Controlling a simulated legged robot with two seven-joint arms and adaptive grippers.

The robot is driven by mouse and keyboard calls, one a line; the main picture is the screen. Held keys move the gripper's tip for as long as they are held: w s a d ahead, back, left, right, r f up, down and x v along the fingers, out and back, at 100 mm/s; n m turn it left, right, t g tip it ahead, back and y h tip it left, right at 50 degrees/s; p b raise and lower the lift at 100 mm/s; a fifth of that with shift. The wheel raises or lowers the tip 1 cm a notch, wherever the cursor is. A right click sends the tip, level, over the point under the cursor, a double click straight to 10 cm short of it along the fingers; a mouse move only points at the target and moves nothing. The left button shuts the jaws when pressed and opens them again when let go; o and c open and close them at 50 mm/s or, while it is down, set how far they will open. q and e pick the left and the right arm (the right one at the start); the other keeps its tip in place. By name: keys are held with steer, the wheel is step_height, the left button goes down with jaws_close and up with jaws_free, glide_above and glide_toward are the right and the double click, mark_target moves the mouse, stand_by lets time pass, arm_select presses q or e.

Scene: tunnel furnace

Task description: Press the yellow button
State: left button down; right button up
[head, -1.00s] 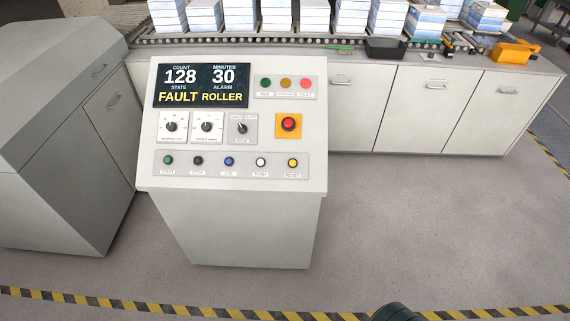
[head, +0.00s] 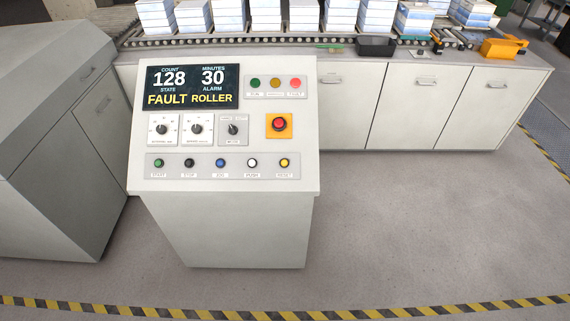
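The yellow button (head: 284,162) is at the right end of the bottom button row on the sloped face of the control console (head: 225,258). The label under it seems to read RESET. To its left in the same row are a white button (head: 252,162), a blue button (head: 220,162), a black button (head: 189,162) and a green button (head: 158,162). The display (head: 193,88) reads FAULT and ROLLER in yellow. Neither of my grippers shows in the head view.
A red emergency button (head: 279,124) on an orange plate sits above the yellow one. Grey cabinets (head: 408,105) and a roller conveyor (head: 300,40) with stacked blocks stand behind. A grey machine (head: 50,150) stands at left. The floor (head: 430,235) in front and at right is clear.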

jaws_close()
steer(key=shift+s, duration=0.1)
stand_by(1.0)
